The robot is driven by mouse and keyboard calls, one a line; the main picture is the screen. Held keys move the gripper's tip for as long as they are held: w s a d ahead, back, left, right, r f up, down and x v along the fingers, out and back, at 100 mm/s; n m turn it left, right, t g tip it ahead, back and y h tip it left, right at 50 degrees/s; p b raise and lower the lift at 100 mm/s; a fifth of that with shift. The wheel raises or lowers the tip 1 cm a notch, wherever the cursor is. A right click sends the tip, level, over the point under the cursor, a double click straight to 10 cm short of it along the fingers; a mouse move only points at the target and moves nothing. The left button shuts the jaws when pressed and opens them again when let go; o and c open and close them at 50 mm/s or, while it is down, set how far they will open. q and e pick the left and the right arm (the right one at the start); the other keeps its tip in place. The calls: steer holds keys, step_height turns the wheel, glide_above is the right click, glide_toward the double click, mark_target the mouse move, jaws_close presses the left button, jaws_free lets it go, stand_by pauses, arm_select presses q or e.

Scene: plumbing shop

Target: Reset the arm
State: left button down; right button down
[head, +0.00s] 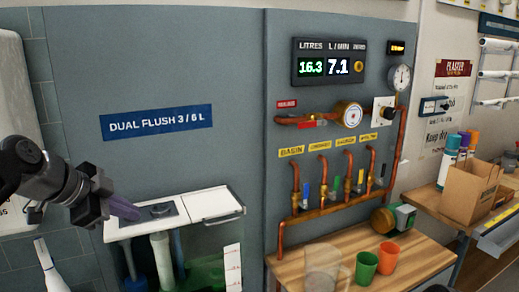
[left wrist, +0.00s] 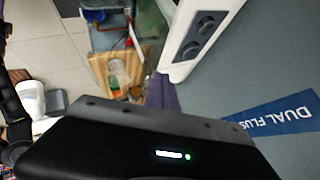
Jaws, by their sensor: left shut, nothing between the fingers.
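My left gripper (head: 122,209) comes in from the left in the head view. Its fingers are shut and empty, close to the left part of the white cistern top (head: 222,207). The dark flush button plate (head: 163,210) is just right of the fingertips; I cannot tell whether they touch. The left wrist view shows the flush plate (left wrist: 203,35) on the white cistern edge. My right gripper is in neither view.
A wooden bench (head: 415,262) at right holds a green cup (head: 366,269), an orange cup (head: 389,258) and a clear container (head: 322,268). Copper pipes and valves (head: 320,208) line the panel above. A cardboard box (head: 470,192) stands farther right.

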arm_select(q)
steer(key=w+d+f+n+g, duration=0.1)
steer(key=w+d+f+n, duration=0.15)
steer(key=f, duration=0.75)
steer(key=w+d+f+n+g, duration=0.1)
steer(key=w+d+f+n, duration=0.15)
steer(key=f, duration=0.75)
steer(key=s+d+f+n+g, duration=0.1)
steer(key=s+d+f+n, duration=0.1)
steer(key=f, duration=0.7)
steer(key=s+d+f+n+g, duration=0.1)
steer(key=s+d+f, duration=0.15)
steer(key=f, duration=0.65)
steer(key=s+d+f+n+g, duration=0.2)
steer(key=s+d+f+n, duration=0.3)
steer(key=s+f, duration=0.85)
steer(key=s+d+f+n, duration=0.1)
steer(key=s+d+f, duration=0.1)
steer(key=s, duration=0.5)
steer(key=s+d+f+n+g, duration=0.1)
steer(key=s+d+f+n, duration=0.1)
steer(key=s+f, duration=0.3)
steer(key=shift+s+d+f+g, duration=0.3)
steer(key=shift+s+d, duration=0.45)
steer(key=shift+s, duration=0.1)
